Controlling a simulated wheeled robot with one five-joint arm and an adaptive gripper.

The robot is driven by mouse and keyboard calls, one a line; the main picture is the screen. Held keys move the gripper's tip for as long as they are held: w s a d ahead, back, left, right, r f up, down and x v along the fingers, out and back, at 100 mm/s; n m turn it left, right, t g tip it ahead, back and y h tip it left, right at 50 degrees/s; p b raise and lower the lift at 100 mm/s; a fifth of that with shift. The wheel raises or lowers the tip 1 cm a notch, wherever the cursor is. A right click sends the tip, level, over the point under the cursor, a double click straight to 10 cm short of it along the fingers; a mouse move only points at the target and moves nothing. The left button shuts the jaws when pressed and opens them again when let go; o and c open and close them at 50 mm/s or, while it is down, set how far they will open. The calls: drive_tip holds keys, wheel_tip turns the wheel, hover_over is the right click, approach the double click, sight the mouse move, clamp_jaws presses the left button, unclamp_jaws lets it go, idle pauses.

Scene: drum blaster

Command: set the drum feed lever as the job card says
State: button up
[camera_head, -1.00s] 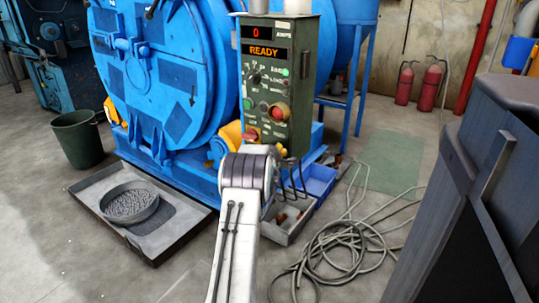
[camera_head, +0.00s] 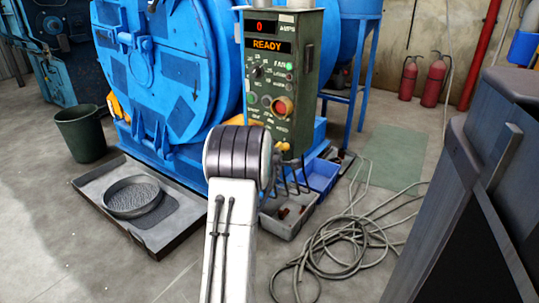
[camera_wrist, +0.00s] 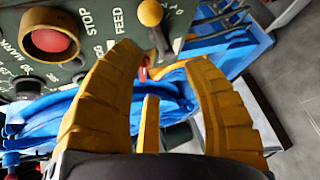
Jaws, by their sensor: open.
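The green control panel (camera_head: 310,75) stands in front of the blue drum blaster (camera_head: 165,65) and shows "READY". In the wrist view, the feed lever (camera_wrist: 150,13) has a yellow ball knob on a dark stem, beside the word "FEED" on the panel (camera_wrist: 85,55). The knob lies above the gap between the fingertips in the picture, nearer the left finger. I see no contact with it. In the head view my arm hides most of the gripper. No job card is legible.
A red button in a yellow ring (camera_wrist: 52,35) sits on the panel near the left finger. A grey tray with a pan of shot (camera_head: 132,197) lies at left. Coiled hoses (camera_head: 335,245) lie on the floor at right, near a dark cabinet (camera_head: 480,190). A blue bin (camera_head: 322,175) stands behind my arm.

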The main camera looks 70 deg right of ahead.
drive_tip(key=shift+s+a+r, duration=0.15)
drive_tip(key=shift+a+r, duration=0.05)
drive_tip(key=shift+a, duration=0.45)
